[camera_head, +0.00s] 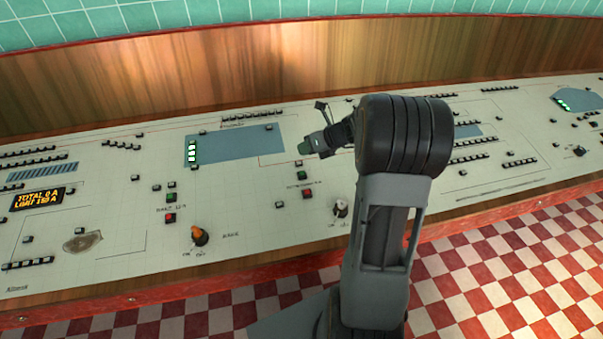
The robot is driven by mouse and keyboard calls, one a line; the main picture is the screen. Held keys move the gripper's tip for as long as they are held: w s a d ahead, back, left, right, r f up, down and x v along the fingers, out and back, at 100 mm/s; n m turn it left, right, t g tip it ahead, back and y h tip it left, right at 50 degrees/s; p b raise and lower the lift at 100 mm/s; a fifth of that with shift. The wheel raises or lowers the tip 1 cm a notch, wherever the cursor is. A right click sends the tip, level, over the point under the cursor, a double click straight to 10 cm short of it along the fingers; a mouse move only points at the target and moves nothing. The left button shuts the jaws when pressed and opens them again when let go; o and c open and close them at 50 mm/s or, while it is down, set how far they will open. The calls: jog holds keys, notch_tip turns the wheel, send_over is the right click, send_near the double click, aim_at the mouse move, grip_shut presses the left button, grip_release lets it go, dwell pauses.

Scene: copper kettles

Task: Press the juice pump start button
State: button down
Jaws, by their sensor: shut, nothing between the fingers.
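A long pale control panel (120,235) carries small buttons in two similar groups. In the middle group a green button (301,175) sits above a red button (307,194). In the left group a green button (171,198) sits above a red one (170,217). The labels are too small to read, so I cannot tell which button is the juice pump start. My gripper (306,147) is shut and empty. It appears above the middle green button in the picture; its height over the panel is unclear. My arm hides part of the panel to the right.
An orange-topped rotary knob (199,235) and a pale knob (341,208) stand up from the panel's front part. An amber display (38,198) is at the left. A wooden backboard (200,80) rises behind. Red and white checkered floor (500,260) lies in front.

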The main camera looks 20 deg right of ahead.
jog(key=shift+f, duration=0.15)
jog(key=b, duration=0.6)
send_over(304, 174)
jog(key=f, duration=0.5)
jog(key=shift+s+a+f, duration=0.15)
jog(key=shift+s+f, duration=0.25)
jog(key=shift+w+f+b, duration=0.2)
jog(key=shift+f+b, duration=0.1)
jog(key=shift+f, duration=0.35)
jog(key=shift+w+f+b, duration=0.15)
jog(key=shift+f+b, duration=0.1)
jog(key=shift+f, duration=0.35)
jog(key=shift+f, duration=0.15)
dwell(0.3)
jog(key=shift+f, duration=0.3)
jog(key=shift+w+f, duration=0.1)
jog(key=shift+f, duration=0.2)
dwell(0.7)
jog(key=shift+r, duration=0.1)
jog(key=shift+r+p, duration=0.65)
jog(key=shift+p, duration=0.1)
